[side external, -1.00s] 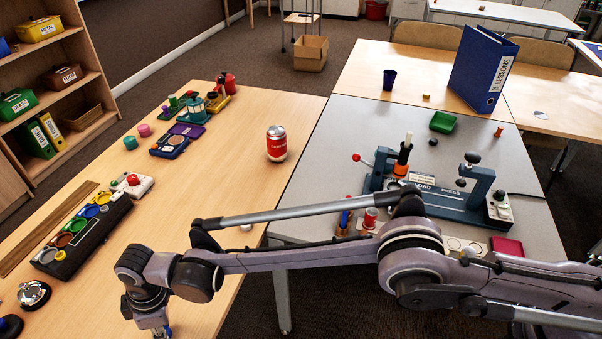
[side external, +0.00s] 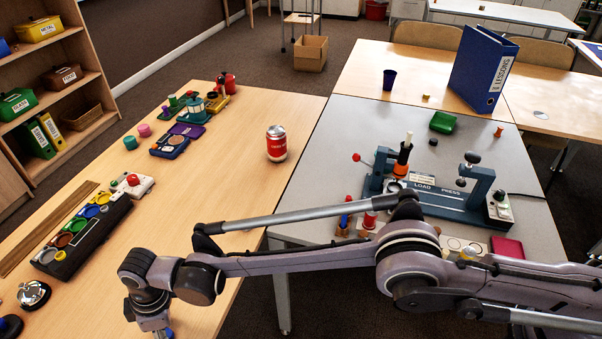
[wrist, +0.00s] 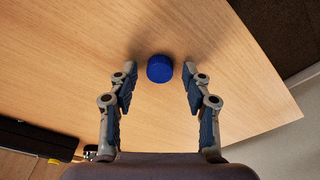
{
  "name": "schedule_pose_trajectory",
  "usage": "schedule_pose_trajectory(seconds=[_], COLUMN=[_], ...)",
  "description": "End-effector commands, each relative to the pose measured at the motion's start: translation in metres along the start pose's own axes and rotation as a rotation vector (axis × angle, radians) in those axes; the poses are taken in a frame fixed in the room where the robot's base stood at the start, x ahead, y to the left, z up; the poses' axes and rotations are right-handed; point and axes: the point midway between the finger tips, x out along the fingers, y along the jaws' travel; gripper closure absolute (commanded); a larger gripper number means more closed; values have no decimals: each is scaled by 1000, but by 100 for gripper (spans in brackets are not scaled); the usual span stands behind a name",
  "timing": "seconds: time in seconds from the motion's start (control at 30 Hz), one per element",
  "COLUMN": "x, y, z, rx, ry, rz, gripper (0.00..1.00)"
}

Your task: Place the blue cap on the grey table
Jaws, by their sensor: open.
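The blue cap (wrist: 160,68) lies on the wooden table (wrist: 75,60) in the wrist view. My gripper (wrist: 159,75) is open, with one finger on each side of the cap and a gap on both sides. The cap cannot be made out in the side view. There my gripper is at the bottom edge and its fingers are mostly cut off. The grey table (side external: 330,130) stands to the right of the wooden table in the side view.
On the grey table are a load press (side external: 440,200), a green tray (side external: 443,122) and small coloured pieces. A red can (side external: 276,143) stands on the wooden table near the grey one. A black sorting rack (side external: 85,232) lies left. The grey table's far left part is clear.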

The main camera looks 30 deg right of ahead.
Motion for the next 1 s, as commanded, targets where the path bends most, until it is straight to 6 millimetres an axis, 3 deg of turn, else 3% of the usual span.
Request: schedule_pose_trajectory(seconds=[0.53, 0.77, 0.87, 1.0], x=[-84, -104, -116, -152], y=[-6, -6, 2, 32], z=[-1, -1, 5, 30], rx=[0, 2, 22, 107], ry=[0, 0, 5, 28], rz=[0, 0, 7, 33], gripper=[51, 51, 51, 51])
